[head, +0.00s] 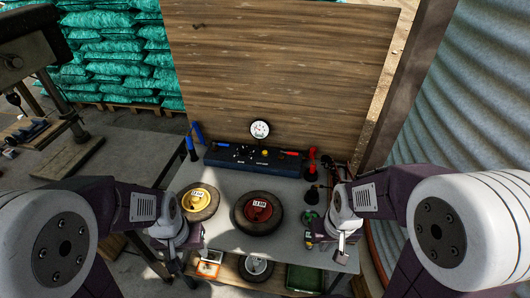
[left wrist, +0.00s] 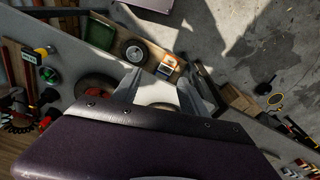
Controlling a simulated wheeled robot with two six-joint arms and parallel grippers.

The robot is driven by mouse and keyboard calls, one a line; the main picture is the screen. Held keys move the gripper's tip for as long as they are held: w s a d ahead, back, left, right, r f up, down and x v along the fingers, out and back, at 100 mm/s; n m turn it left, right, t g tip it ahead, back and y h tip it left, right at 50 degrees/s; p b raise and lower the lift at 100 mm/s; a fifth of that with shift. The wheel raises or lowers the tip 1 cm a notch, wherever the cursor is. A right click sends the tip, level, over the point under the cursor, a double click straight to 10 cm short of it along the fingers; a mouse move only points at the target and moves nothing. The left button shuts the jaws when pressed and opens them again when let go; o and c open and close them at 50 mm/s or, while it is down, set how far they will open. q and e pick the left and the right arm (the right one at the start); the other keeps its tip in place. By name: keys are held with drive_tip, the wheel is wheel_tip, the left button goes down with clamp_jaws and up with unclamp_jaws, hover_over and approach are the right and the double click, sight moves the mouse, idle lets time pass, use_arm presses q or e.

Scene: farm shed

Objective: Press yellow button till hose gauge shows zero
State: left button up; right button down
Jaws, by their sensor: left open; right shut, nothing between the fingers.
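A round white gauge (head: 260,129) stands at the back of the table, against the wooden board. Its needle is too small to read. My left gripper (head: 178,266) is at the table's front left, pointing down, clear of the panel. It is open and empty in the left wrist view (left wrist: 160,78). My right gripper (head: 340,252) is shut and empty at the table's right front, also away from the panel.
A yellow-hubbed wheel (head: 199,203) and a red-hubbed wheel (head: 257,213) lie on the grey table (head: 236,182), between the panel and my grippers. Red and black tools (head: 312,172) stand at the right. A green crate (head: 304,279) is on the lower shelf.

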use_arm(q)
drive_tip(key=shift+c, duration=0.3)
clamp_jaws()
idle(1.4)
